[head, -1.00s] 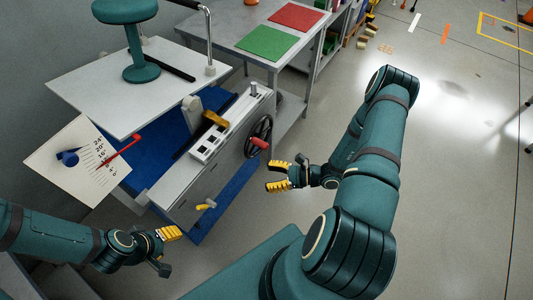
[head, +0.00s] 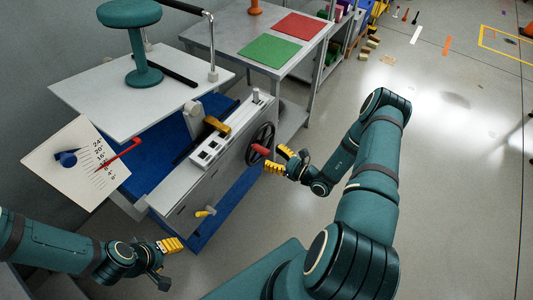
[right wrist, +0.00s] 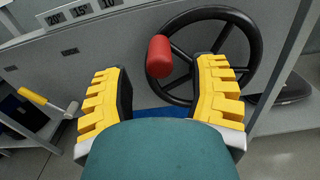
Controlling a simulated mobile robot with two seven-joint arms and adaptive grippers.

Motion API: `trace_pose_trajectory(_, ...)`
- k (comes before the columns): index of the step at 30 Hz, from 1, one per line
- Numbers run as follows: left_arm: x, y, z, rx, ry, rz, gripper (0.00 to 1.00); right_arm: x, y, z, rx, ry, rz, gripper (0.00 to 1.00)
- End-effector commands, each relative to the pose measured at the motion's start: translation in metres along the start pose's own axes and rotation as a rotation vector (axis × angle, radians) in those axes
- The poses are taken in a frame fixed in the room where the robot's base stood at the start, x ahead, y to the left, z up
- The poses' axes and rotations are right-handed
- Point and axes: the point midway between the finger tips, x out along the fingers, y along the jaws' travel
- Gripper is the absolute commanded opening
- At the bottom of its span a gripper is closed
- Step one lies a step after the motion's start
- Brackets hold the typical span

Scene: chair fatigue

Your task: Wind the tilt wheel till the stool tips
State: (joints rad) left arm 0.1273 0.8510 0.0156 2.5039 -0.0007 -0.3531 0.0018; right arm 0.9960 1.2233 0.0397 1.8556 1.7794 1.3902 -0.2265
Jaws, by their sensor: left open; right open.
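The black tilt wheel (head: 261,143) with its red handle (head: 259,150) is on the right end of the grey machine. In the right wrist view the wheel (right wrist: 250,60) faces me and the red handle (right wrist: 159,57) stands out between my finger lines, just beyond the tips. My right gripper (head: 278,159) is open, close to the handle and not closed on it. The green stool (head: 144,70) stands upright on the white tilting plate (head: 90,88). A dial board (head: 75,165) with a red pointer (head: 122,153) is at left. My left gripper (head: 167,262) is open and empty, low at left.
A yellow lever (head: 205,212) is on the machine's lower front, and a yellow-brown handle (head: 217,126) is on top. A table with a green mat (head: 268,45) and a red mat (head: 299,26) stands behind. The floor at right is mostly clear.

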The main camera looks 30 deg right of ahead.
Motion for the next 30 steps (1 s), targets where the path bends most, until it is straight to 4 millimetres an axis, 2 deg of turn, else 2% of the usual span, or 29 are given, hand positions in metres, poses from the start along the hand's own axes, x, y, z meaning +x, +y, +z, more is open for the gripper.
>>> trace_pose_trajectory(3, 0.003, -0.001, 0.000, 0.000, 0.001, 0.000, 0.56, 0.017, 0.001, -0.001, 0.000, 0.000, 0.002, 0.59)
trace_pose_trajectory(6, 0.004, -0.001, 0.000, 0.000, 0.002, 0.000, 0.56, 0.026, 0.001, 0.000, 0.001, -0.001, 0.003, 0.59)
trace_pose_trajectory(18, 0.004, -0.001, -0.001, 0.000, 0.002, 0.000, 0.56, 0.032, 0.000, 0.000, 0.001, 0.000, 0.001, 0.59)
trace_pose_trajectory(19, 0.004, -0.001, -0.001, 0.000, 0.002, 0.000, 0.56, 0.032, 0.000, 0.000, 0.001, 0.000, 0.001, 0.54)
trace_pose_trajectory(21, 0.004, -0.001, -0.001, 0.000, 0.002, 0.000, 0.56, 0.032, 0.000, 0.000, 0.001, 0.000, 0.001, 0.29)
trace_pose_trajectory(24, 0.004, -0.001, -0.001, 0.000, 0.002, 0.000, 0.56, 0.032, 0.000, 0.000, 0.001, 0.000, 0.001, 0.00)
trace_pose_trajectory(30, 0.003, -0.001, -0.001, 0.000, 0.002, 0.000, 0.56, 0.031, -0.001, 0.002, 0.017, 0.000, 0.000, 0.00)
